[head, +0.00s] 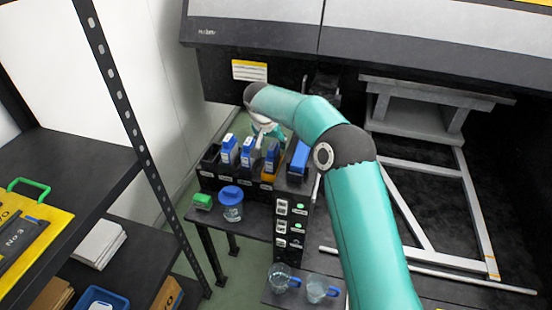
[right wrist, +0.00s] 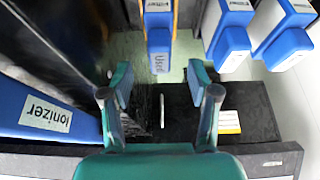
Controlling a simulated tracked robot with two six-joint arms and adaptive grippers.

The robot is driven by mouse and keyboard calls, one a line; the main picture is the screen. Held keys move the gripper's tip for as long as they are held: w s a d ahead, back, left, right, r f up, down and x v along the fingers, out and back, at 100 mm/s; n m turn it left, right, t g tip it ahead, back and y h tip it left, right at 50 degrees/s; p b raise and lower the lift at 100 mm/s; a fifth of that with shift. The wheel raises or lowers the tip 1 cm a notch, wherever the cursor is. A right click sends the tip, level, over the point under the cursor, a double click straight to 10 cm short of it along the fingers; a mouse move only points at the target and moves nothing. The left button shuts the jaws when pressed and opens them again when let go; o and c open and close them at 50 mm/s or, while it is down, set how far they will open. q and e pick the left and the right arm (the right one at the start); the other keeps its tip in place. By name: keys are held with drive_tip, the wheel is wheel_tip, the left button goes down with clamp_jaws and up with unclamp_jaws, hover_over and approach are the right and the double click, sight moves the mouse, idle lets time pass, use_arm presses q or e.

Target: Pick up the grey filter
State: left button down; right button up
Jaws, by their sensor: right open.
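My right gripper (head: 260,138) reaches down over the black rack at the end of my teal arm. In the right wrist view the right gripper (right wrist: 160,92) is open, with nothing held between its two fingers. A narrow blue-and-white filter marked "Used" (right wrist: 158,42) stands just beyond the fingertips, roughly in line with the gap. White filters with blue tops (right wrist: 232,38) stand further right. In the head view similar filters (head: 229,148) stand in the rack. I cannot make out with certainty which one is the grey filter. My left gripper is not in view.
A blue ionizer (right wrist: 38,108) lies close left of the fingers; it also shows in the head view (head: 299,158). A blue-lidded jar (head: 232,205) and a green item (head: 203,201) stand before the rack. Glass cups (head: 318,288) stand lower down. A shelf (head: 80,165) is at left.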

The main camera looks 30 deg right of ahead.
sight(273, 159)
drive_tip(key=shift+a+p+x, duration=0.2)
drive_tip(key=shift+p+x, duration=0.55)
drive_tip(key=shift+x, duration=2.75)
drive_tip(key=shift+s+f, duration=0.1)
drive_tip(key=shift+s, duration=0.05)
drive_tip(key=c, duration=1.1)
clamp_jaws()
drive_tip(key=shift+r, duration=0.2)
